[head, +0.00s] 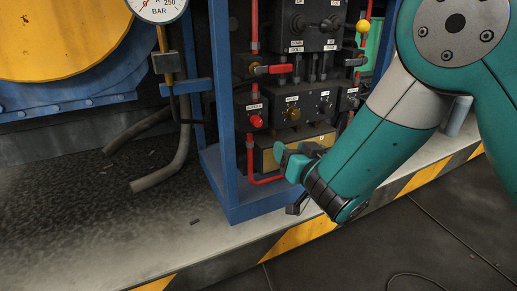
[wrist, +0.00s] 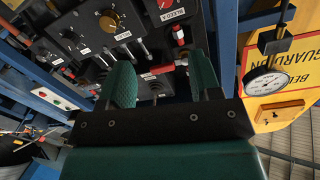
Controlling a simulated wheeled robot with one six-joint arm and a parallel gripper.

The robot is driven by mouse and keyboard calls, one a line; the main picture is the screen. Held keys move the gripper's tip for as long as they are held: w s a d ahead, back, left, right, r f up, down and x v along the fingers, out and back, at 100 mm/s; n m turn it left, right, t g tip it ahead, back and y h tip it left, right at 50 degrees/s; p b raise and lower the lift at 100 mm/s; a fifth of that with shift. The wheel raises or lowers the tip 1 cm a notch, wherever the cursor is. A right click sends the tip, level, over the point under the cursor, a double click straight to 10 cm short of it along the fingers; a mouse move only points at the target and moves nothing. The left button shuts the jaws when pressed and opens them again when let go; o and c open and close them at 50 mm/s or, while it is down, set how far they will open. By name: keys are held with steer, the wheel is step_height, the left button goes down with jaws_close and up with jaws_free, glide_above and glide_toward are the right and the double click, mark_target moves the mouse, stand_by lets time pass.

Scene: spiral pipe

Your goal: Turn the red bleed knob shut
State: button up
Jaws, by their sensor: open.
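The red bleed knob (head: 256,121) sits on the dark valve panel in the head view, at its lower left, with a small white label above it. In the wrist view the red knob (wrist: 165,3) shows only partly at the top edge, beside a white label. My gripper (head: 287,157) is in front of the panel, below and right of the red knob in the head view, and apart from it. In the wrist view its two green fingers stand apart, and the gripper (wrist: 162,72) is open with nothing between them.
A brass knob (head: 293,113) is to the right of the red knob. A red lever (head: 270,69) is above it, and a red pipe (head: 250,165) runs left of it. A blue frame post (head: 223,110) stands farther left. A pressure gauge (wrist: 264,84) shows in the wrist view.

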steer(key=f, duration=0.1)
steer(key=p, duration=0.6)
glide_toward(258, 124)
steer(key=shift+y, duration=0.3)
steer(key=b+x, duration=0.1)
steer(key=x, duration=0.1)
steer(key=b+x, duration=0.1)
steer(key=x, duration=0.2)
steer(key=b+x, duration=0.1)
steer(key=x, duration=0.2)
steer(key=shift+w+d+f, duration=0.15)
steer(key=shift+w+f, duration=0.05)
steer(key=shift+f, duration=0.1)
steer(key=shift+w+a+r, duration=0.15)
steer(key=shift+w+a, duration=0.15)
steer(key=shift+w, duration=0.35)
steer(key=shift+c, duration=0.3)
steer(key=shift+n, duration=0.3)
steer(key=c, duration=0.9)
